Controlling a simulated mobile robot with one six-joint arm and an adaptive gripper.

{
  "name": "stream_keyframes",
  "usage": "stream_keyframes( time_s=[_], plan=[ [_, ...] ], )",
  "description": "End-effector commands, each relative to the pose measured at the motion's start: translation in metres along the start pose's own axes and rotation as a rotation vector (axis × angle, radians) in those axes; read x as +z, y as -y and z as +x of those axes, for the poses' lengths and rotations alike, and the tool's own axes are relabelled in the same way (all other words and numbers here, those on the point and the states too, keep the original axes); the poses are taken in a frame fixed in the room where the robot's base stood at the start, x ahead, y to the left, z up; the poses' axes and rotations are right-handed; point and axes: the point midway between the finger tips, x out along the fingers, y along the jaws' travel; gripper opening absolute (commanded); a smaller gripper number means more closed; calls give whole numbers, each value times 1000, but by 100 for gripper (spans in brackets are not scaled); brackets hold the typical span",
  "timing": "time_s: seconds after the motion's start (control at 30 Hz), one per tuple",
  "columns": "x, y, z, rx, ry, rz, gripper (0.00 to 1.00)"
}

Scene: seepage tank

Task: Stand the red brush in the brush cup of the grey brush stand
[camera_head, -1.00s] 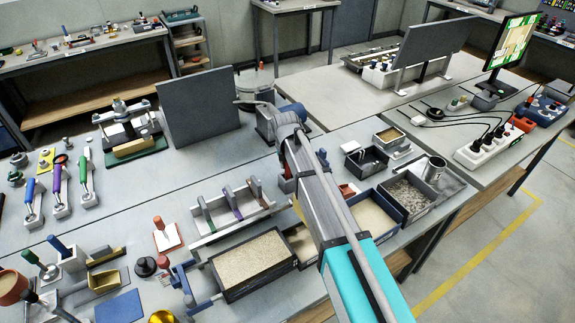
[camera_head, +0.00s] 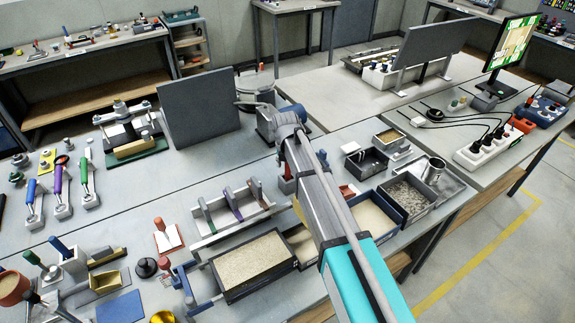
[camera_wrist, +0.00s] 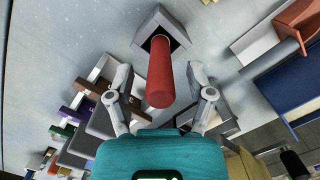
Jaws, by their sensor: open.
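The red brush (camera_wrist: 158,80) shows in the wrist view as a red round handle pointing toward the camera. Its far end meets a square grey holder (camera_wrist: 146,30) with a dark inside; how deep it sits is hidden. My gripper (camera_wrist: 160,72) is open, with one finger on each side of the handle and a gap visible on both sides. In the head view a red handle (camera_head: 286,186) shows just left of my arm, which hides the gripper. I cannot tell which item is the grey brush stand's cup.
A grey rack with coloured dividers (camera_head: 232,210) and a sand-filled tray (camera_head: 252,258) stand left of my arm. More trays (camera_head: 408,195) stand to its right. A dark upright panel (camera_head: 200,108) stands behind. Several handled tools stand at the left.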

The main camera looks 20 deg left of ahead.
Motion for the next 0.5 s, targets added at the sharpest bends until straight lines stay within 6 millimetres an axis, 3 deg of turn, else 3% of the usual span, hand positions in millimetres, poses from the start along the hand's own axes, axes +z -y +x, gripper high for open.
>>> stream_keyframes(
  time_s=[0.5],
  plan=[
    [5,0,-43,0,0,0,69]
  ],
)
